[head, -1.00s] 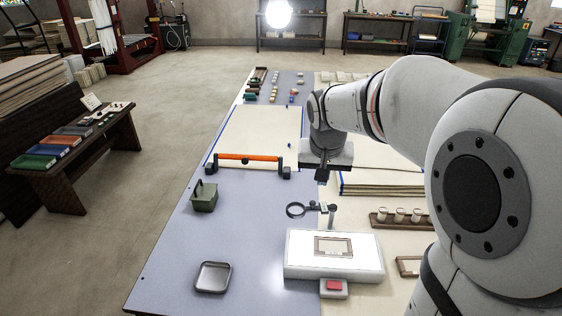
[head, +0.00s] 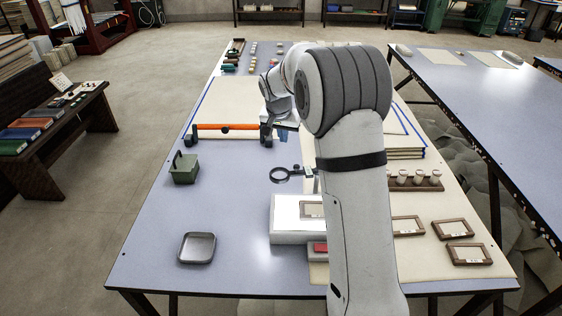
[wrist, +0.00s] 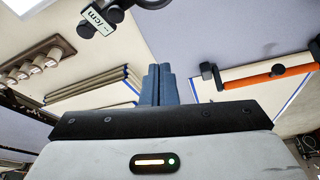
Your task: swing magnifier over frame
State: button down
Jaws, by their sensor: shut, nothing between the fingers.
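The magnifier (head: 279,174) is a black ring on a short arm reaching left from its post, behind the white light box (head: 286,238). Its ring is beside the back-left of the box, not above the small frame (head: 311,209) on the lit top. My arm hides part of the box and frame. My gripper (head: 283,136) is beyond the magnifier, near the right end of the orange bar. In the wrist view its blue-grey fingers (wrist: 158,70) are together and empty. The magnifier's post with a scale label (wrist: 97,20) shows at that view's top, clear of the fingers.
An orange-handled bar (head: 225,128) lies behind the magnifier. A green container (head: 184,168) and a metal tray (head: 197,248) stand at the left. A jar rack (head: 430,185) and loose frames (head: 453,229) are at the right. The mat between tray and box is clear.

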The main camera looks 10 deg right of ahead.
aim_at(296, 171)
jog(key=x, duration=1)
jog(key=s, duration=0.1)
jog(key=s+a, duration=0.1)
jog(key=s+a+p, duration=0.1)
jog(key=shift+s, duration=0.3)
